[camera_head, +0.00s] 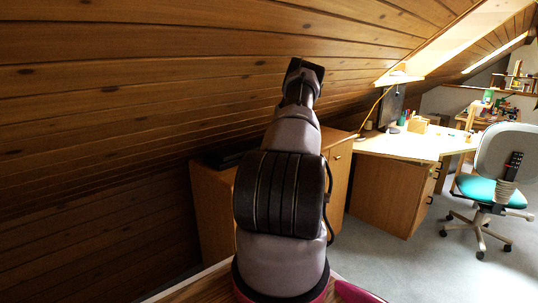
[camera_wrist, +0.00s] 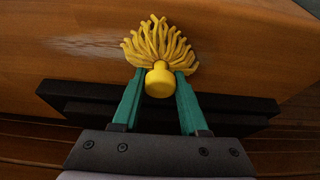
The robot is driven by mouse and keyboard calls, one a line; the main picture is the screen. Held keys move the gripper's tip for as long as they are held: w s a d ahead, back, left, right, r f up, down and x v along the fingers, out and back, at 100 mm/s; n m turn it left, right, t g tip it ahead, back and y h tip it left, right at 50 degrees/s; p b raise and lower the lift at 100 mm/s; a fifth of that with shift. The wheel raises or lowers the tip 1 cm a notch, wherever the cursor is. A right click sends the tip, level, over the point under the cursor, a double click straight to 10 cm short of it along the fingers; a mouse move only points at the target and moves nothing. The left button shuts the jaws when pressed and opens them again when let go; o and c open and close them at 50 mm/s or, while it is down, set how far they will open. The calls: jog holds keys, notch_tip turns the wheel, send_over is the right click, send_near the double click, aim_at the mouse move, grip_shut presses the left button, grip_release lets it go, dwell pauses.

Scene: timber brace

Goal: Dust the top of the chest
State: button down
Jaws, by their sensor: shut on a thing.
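A yellow duster (camera_wrist: 158,45) with a fringe of thick strands shows in the wrist view. My gripper (camera_wrist: 160,76) has its two green fingers shut on the duster's round yellow handle. The strands spread over a glossy brown wooden surface (camera_wrist: 70,45), which looks like the top of the chest. Whether they touch it I cannot tell. In the head view the wooden chest (camera_head: 211,208) stands against the sloping wall, partly hidden behind my arm. The duster and fingers are hidden there.
A flat black object (camera_wrist: 70,100) lies along the wooden surface, beneath my fingers in the wrist view. The sloped plank ceiling (camera_head: 150,90) comes down low over the chest. A desk (camera_head: 400,143) and an office chair (camera_head: 497,160) stand at right, with open carpet (camera_head: 400,260) before them.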

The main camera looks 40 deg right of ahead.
jog(key=shift+w+d, duration=0.2)
jog(key=shift+d, duration=2.95)
jog(key=shift+a, duration=0.1)
jog(key=shift+s+a+f, duration=0.1)
jog(key=shift+a+f, duration=0.1)
jog(key=shift+a, duration=0.7)
jog(key=shift+s+a+f, duration=0.1)
jog(key=shift+a+f, duration=0.05)
jog(key=shift+a, duration=0.7)
jog(key=shift+s+a+r, duration=0.1)
jog(key=shift+s+a, duration=0.05)
jog(key=shift+a, duration=1.55)
jog(key=shift+s+a, duration=0.1)
jog(key=shift+a, duration=1.55)
jog(key=shift+s+a+r, duration=0.1)
jog(key=shift+a+r, duration=0.1)
jog(key=shift+a, duration=1.1)
jog(key=shift+s+a+r, duration=0.1)
jog(key=shift+a+r, duration=0.05)
jog(key=shift+a, duration=1.1)
jog(key=shift+s+a+f, duration=0.1)
jog(key=shift+a, duration=1.25)
jog(key=shift+s+a+f, duration=0.1)
jog(key=shift+a, duration=1.25)
jog(key=shift+s+a+r, duration=0.1)
jog(key=shift+s+a, duration=0.05)
jog(key=shift+a, duration=1.4)
